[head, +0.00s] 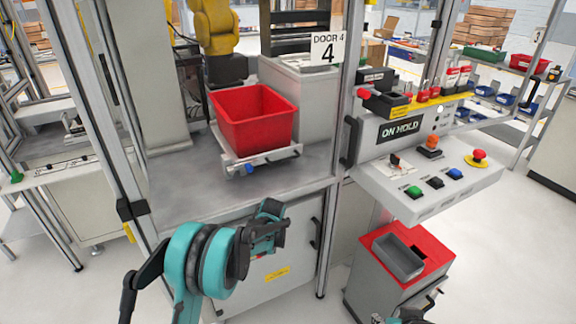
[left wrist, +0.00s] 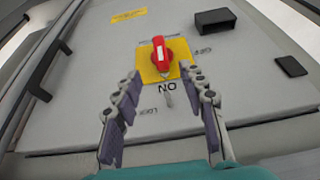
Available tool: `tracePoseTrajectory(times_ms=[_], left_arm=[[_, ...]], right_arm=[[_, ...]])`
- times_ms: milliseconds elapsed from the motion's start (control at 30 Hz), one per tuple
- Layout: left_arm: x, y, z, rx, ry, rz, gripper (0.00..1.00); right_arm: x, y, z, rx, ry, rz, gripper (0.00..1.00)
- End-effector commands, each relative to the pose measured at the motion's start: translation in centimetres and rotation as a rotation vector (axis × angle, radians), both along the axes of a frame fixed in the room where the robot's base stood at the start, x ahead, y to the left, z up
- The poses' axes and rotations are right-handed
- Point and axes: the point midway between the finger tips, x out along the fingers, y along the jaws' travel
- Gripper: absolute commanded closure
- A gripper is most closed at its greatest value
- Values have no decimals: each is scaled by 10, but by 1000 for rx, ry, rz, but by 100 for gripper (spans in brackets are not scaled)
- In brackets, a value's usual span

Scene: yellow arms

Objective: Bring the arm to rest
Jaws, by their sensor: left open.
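My left arm rises from the bottom of the head view, teal and dark grey. Its gripper (head: 270,224) is in front of the grey cabinet door below the workbench. In the left wrist view its two fingers stand apart, open, with nothing between the pads. A red rotary switch (left wrist: 160,54) on a yellow plate (left wrist: 146,73) shows on the door beyond the fingers, apart from them as far as I can tell. An upside-down ON label is beside the switch. In the head view the switch is hidden. Part of my right gripper (head: 424,306) shows at the bottom right; its opening is unclear.
A red bin (head: 253,120) sits on a scale-like stand on the workbench (head: 190,197). A control panel (head: 430,186) with coloured buttons projects at right. Below it stands a red-topped grey cabinet (head: 380,246). A metal post (head: 112,110) rises left of the workbench.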

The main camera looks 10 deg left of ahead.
Motion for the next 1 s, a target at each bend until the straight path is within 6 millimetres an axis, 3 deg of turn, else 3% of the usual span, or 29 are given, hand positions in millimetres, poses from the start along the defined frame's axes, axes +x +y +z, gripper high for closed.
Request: tracePoseTrajectory(times_ms=[167, 367, 500, 700, 867, 1000], left_arm=[[-8, 1, 19, -2, -5, -21, 59], [-48, 2, 86, -9, -28, -115, 59], [-93, 3, 133, -12, -52, -200, 59], [-165, 3, 180, -7, -94, -318, 59], [-225, 2, 198, 5, -132, -406, 59], [-275, 0, 200, 20, -167, -480, 59]], right_arm=[[0, 0, 0, 0, 0, 0, 60], [0, 0, 0, 0, 0, 0, 60], [0, 0, 0, 0, 0, 0, 60], [0, 0, 0, 0, 0, 0, 60], [0, 0, 0, 0, 0, 0, 60], [0, 0, 0, 0, 0, 0, 60]])
